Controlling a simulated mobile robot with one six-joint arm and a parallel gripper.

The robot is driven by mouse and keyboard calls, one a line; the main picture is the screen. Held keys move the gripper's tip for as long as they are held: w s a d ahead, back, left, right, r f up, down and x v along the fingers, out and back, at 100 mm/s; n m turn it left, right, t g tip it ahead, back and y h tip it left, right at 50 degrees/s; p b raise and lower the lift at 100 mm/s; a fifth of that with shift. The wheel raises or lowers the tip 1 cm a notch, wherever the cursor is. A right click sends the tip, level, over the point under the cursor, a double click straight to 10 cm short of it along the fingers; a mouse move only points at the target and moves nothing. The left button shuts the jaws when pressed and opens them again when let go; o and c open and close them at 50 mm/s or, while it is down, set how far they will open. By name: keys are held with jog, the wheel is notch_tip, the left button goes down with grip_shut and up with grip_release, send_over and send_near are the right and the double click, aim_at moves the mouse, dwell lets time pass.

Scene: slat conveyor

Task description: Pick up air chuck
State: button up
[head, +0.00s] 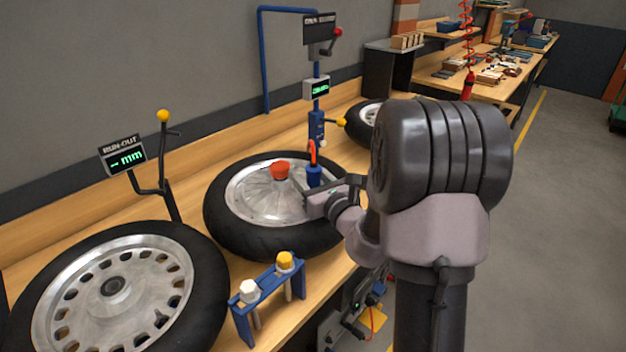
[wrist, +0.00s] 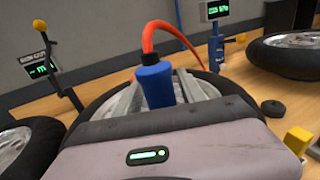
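The air chuck (head: 314,176) is a blue upright body with a red hose rising from its top, over the right part of the middle wheel. In the wrist view the air chuck (wrist: 155,85) is between the two pale fingers of my gripper (wrist: 158,88), its hose arching up and right. My gripper (head: 320,198) comes in from the right in the head view. One finger is on each side of the blue body. I cannot tell whether they press on it. The chuck's lower end is hidden.
Another wheel (head: 40,305) lies front left. A blue stand (head: 262,290) holds white and yellow pieces. A run-out gauge (head: 124,158) stands behind. The floor (head: 575,220) at right is clear.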

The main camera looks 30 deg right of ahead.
jog(key=shift+w, duration=0.1)
grip_shut()
